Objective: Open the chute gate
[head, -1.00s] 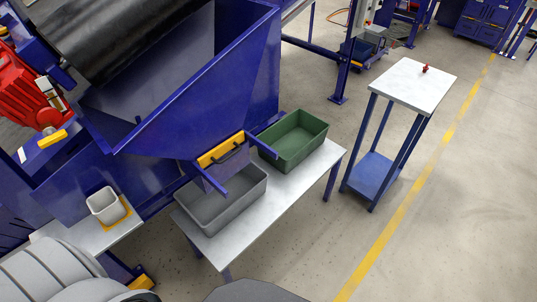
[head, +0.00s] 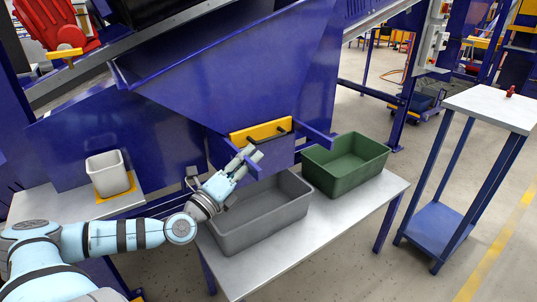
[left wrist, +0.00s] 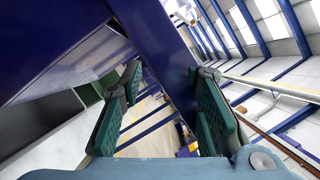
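The chute gate (head: 281,153) is a blue plate under the large blue chute (head: 240,85). My right gripper is not in view.
A grey bin (head: 262,228) and a green bin (head: 347,170) stand on a light table (head: 375,200) under the chute. A blue rail (head: 316,136) sticks out right of the gate. A small white bin (head: 108,175) is at left. A side table (head: 490,107) stands at right.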

